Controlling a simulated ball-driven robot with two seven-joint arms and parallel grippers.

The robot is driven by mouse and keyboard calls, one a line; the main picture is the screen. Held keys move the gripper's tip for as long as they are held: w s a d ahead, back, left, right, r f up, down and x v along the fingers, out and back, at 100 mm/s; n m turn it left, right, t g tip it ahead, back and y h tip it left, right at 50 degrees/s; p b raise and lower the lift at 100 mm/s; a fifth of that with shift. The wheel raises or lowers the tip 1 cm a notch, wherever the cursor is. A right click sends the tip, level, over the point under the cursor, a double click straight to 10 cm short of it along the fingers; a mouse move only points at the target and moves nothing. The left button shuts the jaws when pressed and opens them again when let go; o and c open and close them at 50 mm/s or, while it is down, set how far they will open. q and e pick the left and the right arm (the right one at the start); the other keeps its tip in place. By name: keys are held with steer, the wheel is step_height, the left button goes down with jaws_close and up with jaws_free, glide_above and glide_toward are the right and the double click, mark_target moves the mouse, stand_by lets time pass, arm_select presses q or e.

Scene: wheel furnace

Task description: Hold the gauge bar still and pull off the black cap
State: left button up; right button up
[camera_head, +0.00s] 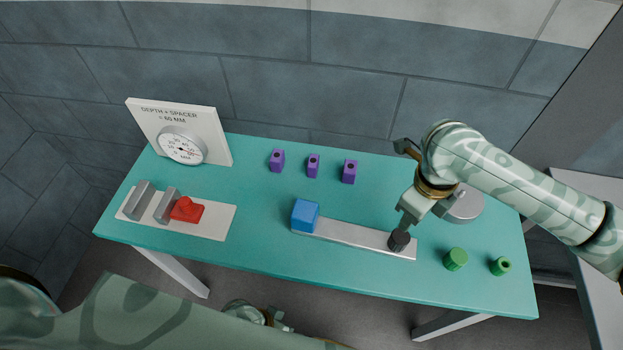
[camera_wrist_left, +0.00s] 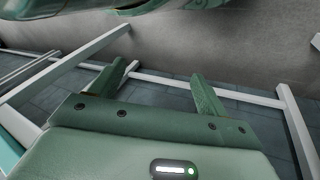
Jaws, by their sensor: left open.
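The grey gauge bar (camera_head: 350,234) lies flat near the table's front edge, with a blue block (camera_head: 305,214) at its left end. The black cap (camera_head: 399,241) is at its right end. My right gripper (camera_head: 403,228) reaches down to the cap from above, its fingers at the cap's top; whether they are closed on it is hidden. My left gripper (camera_head: 280,325) is low in front of the table, below the bar and away from it. In the left wrist view its fingers (camera_wrist_left: 162,80) are apart with nothing between them.
On the teal table (camera_head: 265,252) are several purple blocks (camera_head: 313,166), two green cylinders (camera_head: 456,259), a grey round object (camera_head: 465,206) partly behind my right gripper, a dial gauge board (camera_head: 208,120), and a white plate (camera_head: 218,224) with grey blocks and a red piece (camera_head: 187,210).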

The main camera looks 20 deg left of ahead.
arm_select(q)
steer(key=w+d+r+m+h, duration=0.2)
steer(key=d+r+h, duration=0.1)
steer(key=d+r, duration=0.55)
steer(key=w+d+r+m+h, duration=0.2)
steer(key=d+r+h, duration=0.2)
steer(key=d+r, duration=0.45)
step_height(320, 180, up, 19)
steer(key=m+g+y, duration=0.2)
steer(key=m+y, duration=0.9)
steer(key=y, duration=0.1)
glide_above(312, 221)
steer(key=w, duration=0.2)
steer(key=f, duration=1.5)
steer(key=shift+w+a+f, duration=0.1)
steer(key=shift+a+f, duration=0.15)
steer(key=shift+f, duration=0.1)
